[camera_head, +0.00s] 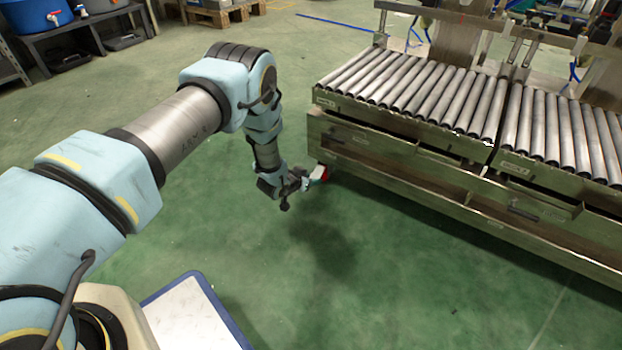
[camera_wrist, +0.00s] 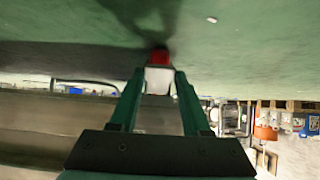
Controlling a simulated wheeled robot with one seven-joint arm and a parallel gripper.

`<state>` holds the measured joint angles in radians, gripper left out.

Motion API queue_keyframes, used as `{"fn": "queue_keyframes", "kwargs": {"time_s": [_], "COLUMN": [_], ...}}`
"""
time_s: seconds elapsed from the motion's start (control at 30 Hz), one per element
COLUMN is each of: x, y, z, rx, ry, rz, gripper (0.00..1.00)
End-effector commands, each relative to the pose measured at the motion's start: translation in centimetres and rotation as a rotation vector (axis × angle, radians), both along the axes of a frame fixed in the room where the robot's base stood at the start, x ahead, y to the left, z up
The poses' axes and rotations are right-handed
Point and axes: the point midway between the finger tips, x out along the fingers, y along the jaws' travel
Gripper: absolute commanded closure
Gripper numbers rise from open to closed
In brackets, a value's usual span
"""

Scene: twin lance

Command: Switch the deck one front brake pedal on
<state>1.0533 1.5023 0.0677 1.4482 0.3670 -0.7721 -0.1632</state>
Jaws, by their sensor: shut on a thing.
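A roller deck (camera_head: 385,85) stands at the left end of the steel conveyor frame. A small red and white pedal (camera_head: 324,173) is low at the near left corner of that frame, just above the floor. My gripper (camera_head: 309,179) reaches it from the left, low down. In the wrist view my gripper's two green fingers (camera_wrist: 158,85) are shut on the pedal, whose red end (camera_wrist: 159,57) and pale body show between the tips. The pedal's mount and its exact tilt are hidden by the fingers.
A second roller deck (camera_head: 560,125) adjoins on the right. The long lower frame rail (camera_head: 450,205) runs beside my gripper. Green floor (camera_head: 400,270) in front is clear. A blue-edged white panel (camera_head: 195,315) is at the bottom. A shelf with bins (camera_head: 75,40) stands far left.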

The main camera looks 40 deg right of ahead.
Motion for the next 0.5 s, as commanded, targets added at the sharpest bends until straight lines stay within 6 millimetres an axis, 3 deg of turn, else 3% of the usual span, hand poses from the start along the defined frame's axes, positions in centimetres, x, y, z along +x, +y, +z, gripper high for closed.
{"fn": "queue_keyframes", "kwargs": {"time_s": [0.3,0.33,0.5], "x": [0.12,0.12,0.07], "y": [0.04,0.04,0.02], "z": [-0.07,-0.07,-0.06], "rx": [0.000,0.000,0.000], "ry": [0.000,0.000,0.000], "rz": [0.002,0.002,0.001], "gripper": [1.00,0.49,0.30]}}
